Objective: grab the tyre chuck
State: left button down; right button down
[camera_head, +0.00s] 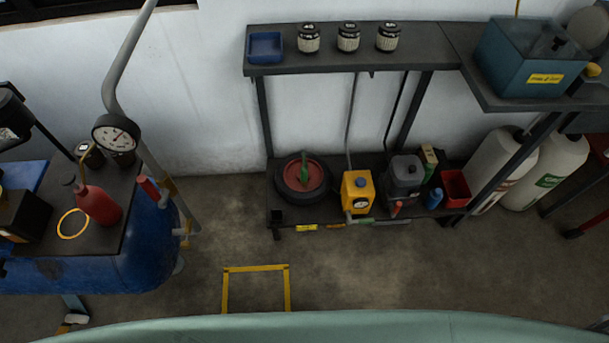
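I cannot tell for certain which thing is the tyre chuck. A black wheel-like round with a red centre (292,176) and a green piece on it lies at the left of the lower shelf. Beside it stands a yellow box with a gauge (357,187), and a small pale and green fitting (360,220) shows at its front edge. A grey unit (403,180) with a red-orange piece (397,208) in front stands to its right. Neither of my grippers is in view.
At left, a blue tank (150,245) carries a dark top with a red bottle (97,203) and a gauge (116,134). The upper shelf (350,61) holds a blue tray (265,46) and dark-lidded jars. White cylinders (545,170) stand right. Floor around the yellow outline (255,268) is clear.

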aim_at(303, 171)
jog(key=i+l, duration=0.2)
jog(key=l, duration=0.15)
jog(key=i+l+u, duration=0.15)
jog(key=l, duration=0.25)
jog(key=i+l, duration=0.3)
jog(key=i+l+u, duration=0.1)
jog(key=l, duration=0.35)
jog(key=i+l+u, duration=0.1)
jog(key=i+l, duration=0.2)
jog(key=l, duration=0.1)
